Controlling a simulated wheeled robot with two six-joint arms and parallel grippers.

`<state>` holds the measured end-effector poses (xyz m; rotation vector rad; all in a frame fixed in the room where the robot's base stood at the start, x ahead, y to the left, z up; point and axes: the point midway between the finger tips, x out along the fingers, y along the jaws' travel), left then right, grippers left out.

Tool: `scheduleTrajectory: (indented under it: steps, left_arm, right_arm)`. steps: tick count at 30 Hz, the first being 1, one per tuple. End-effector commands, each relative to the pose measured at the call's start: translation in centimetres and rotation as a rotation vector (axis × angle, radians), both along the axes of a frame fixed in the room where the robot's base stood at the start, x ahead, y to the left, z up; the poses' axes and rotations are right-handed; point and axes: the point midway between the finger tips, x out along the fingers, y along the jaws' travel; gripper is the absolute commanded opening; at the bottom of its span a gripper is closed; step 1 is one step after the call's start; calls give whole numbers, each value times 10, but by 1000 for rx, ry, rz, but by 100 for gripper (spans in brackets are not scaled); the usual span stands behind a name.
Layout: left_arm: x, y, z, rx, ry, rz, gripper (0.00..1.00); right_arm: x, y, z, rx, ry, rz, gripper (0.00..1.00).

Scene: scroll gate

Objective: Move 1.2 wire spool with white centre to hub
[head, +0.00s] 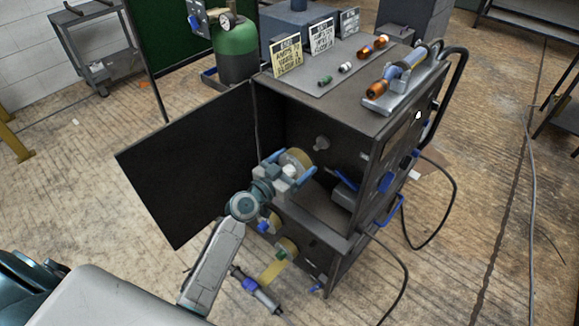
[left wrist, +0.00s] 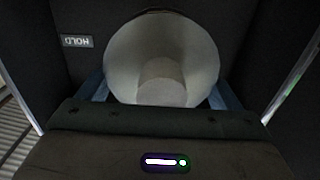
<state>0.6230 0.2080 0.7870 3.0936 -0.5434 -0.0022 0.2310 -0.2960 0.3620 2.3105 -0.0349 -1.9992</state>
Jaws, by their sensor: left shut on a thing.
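My left gripper (head: 290,167) is at the open front of the machine's upper compartment. Its blue fingers are shut on a wire spool (head: 298,156) with a tan rim. A grey hub (head: 321,143) sticks out from the compartment's inner wall, behind and to the right of the spool. The spool appears apart from the hub. My right gripper is not in view.
The black door (head: 190,165) stands open at the left. Two more spools, one with a blue centre (head: 268,222) and one with a green centre (head: 283,250), sit lower at the front. Cables run at the right.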

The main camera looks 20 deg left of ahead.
Motion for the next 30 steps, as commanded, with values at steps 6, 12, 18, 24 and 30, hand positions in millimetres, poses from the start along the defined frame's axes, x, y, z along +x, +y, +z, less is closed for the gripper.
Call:
scheduleTrajectory:
  steps: [6,12,18,24,30]
  left_arm:
    - [19,-7,4,-4,-5,1,46]
    - [33,-12,4,-3,-6,1,46]
    - [42,-15,4,-3,-5,1,46]
    - [45,-16,3,-2,-5,1,46]
    - [45,-16,3,-2,-6,1,46]
  right_arm:
    - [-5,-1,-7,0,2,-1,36]
    - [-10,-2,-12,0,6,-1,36]
    - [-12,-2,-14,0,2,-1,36]
    - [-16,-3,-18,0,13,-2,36]
    - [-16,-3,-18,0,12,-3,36]
